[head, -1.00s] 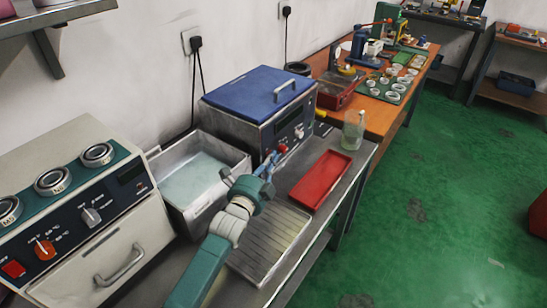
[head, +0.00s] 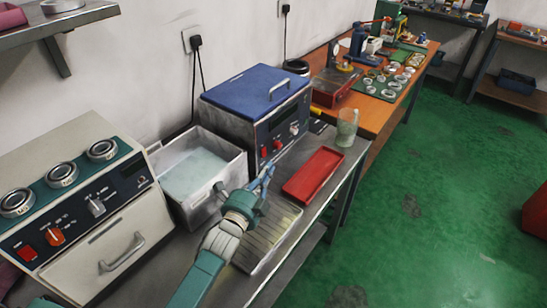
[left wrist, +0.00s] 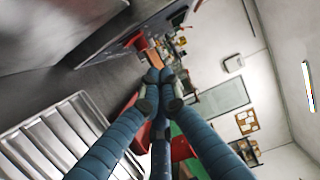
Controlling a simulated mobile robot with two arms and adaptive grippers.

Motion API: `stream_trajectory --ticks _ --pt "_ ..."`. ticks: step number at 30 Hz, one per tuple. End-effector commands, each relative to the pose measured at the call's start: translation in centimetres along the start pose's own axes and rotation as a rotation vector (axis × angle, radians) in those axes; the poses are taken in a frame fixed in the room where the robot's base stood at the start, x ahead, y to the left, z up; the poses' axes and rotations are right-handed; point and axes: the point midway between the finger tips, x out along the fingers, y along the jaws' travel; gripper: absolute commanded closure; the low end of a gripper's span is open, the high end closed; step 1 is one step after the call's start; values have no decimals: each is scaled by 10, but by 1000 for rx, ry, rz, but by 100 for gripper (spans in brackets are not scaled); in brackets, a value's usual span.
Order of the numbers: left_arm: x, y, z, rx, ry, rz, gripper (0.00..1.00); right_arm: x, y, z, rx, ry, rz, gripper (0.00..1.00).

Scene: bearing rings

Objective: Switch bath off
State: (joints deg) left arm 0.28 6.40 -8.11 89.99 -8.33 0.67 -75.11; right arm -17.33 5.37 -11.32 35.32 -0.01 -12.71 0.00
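The bath looks to be the grey metal unit with a blue lid (head: 256,88) and a dark front panel in the head view. Its panel carries two red switches, the left one (head: 264,152) and the right one (head: 277,144), a knob (head: 294,129) and a dark display. I cannot tell the switch positions. My left gripper (head: 268,172) is in front of and below the panel, apart from it. In the left wrist view its blue fingers (left wrist: 158,80) converge with their tips together, holding nothing visible. My right gripper is not in view.
An open white tank (head: 205,200) stands left of the bath. A ribbed drain tray (head: 262,245) lies under my left arm, with a red tray (head: 314,174) and a glass jar (head: 346,127) to the right. A beige heater unit (head: 120,225) stands at the left.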

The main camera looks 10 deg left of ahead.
Motion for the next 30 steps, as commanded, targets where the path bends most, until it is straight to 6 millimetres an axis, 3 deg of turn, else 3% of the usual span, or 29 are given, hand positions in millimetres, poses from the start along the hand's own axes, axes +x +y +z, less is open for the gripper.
stream_trajectory --ticks 4,9,26,30 --pt "-26 -4 0 0 0 1 100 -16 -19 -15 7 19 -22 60" --pt "-41 -3 0 0 0 -1 100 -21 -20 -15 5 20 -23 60" --pt "-44 -2 0 0 0 -1 100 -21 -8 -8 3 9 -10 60" --pt "-44 -14 0 0 0 -2 100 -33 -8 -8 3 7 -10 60"
